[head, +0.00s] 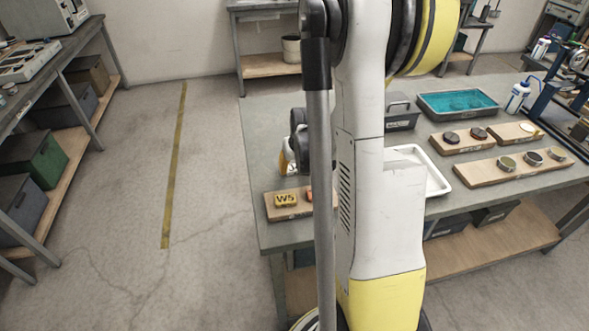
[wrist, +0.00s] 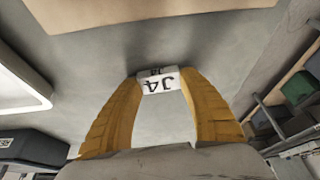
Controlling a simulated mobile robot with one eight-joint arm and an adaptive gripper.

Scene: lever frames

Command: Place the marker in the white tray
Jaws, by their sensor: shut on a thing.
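The marker (wrist: 158,83) is a small white block with "J4" on it, seen upside down in the wrist view. My gripper (wrist: 160,82) is shut on it, with its two yellow fingertips at the block's sides. The grey bench top shows behind it. In the head view my gripper (head: 287,162) is mostly hidden behind my own arm, left of the white tray, and the marker cannot be made out. The white tray (head: 438,182) is on the bench, partly hidden by my arm. Its rim also shows at the left in the wrist view (wrist: 40,88).
A dark box (head: 402,117) and a teal-filled tray (head: 457,103) stand behind the white tray. Boards with round pieces (head: 508,167) lie to its right.

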